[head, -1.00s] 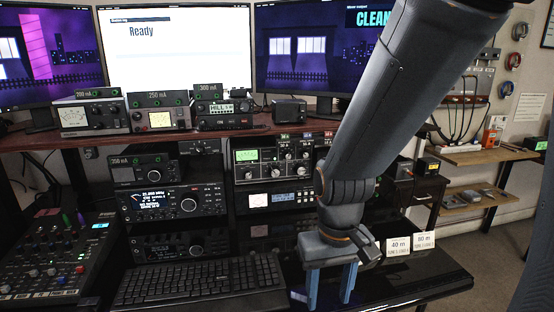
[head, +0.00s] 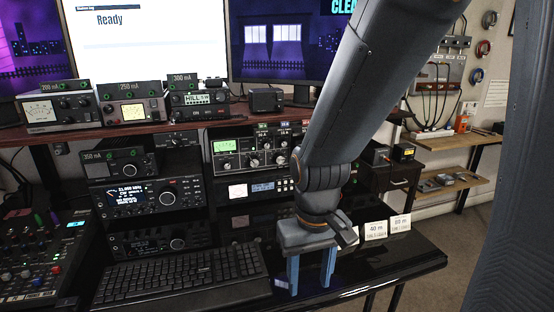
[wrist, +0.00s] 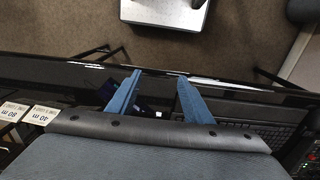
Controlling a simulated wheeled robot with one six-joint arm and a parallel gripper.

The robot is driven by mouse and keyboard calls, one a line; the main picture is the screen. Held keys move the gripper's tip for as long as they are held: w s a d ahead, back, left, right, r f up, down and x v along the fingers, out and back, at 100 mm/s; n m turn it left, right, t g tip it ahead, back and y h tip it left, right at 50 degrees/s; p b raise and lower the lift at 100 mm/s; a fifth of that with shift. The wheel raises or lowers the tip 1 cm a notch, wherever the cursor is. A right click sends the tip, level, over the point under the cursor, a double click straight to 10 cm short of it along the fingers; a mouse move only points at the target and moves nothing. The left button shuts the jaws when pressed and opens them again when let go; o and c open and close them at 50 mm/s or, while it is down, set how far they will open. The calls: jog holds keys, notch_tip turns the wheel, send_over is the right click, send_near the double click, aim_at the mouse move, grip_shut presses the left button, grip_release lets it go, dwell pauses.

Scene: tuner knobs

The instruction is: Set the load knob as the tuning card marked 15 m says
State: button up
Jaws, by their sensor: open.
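The tuner (head: 235,165) is a dark box with a green-lit meter and several round knobs. I cannot read which knob is the load knob. My gripper (head: 310,272) is open and empty over the glossy desk, in front of and below the tuner. Its blue fingers point down and also show apart in the wrist view (wrist: 158,77). No card marked 15 m is readable.
A keyboard (head: 180,279) lies left of my gripper, with a mixer (head: 40,265) beyond it. Radios (head: 155,196) fill the rack on the left. Meter boxes (head: 130,113) stand on the upper shelf. The desk's right end (head: 415,258) is bare.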

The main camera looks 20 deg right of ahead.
dwell(0.5)
jog(key=n+t+p, duration=0.1)
jog(key=t+p, duration=0.3)
jog(key=t, duration=1.4)
send_near(280, 159)
jog(key=w+p, duration=0.1)
jog(key=w, duration=0.7)
jog(key=shift+w, duration=0.1)
jog(key=c, duration=1.1)
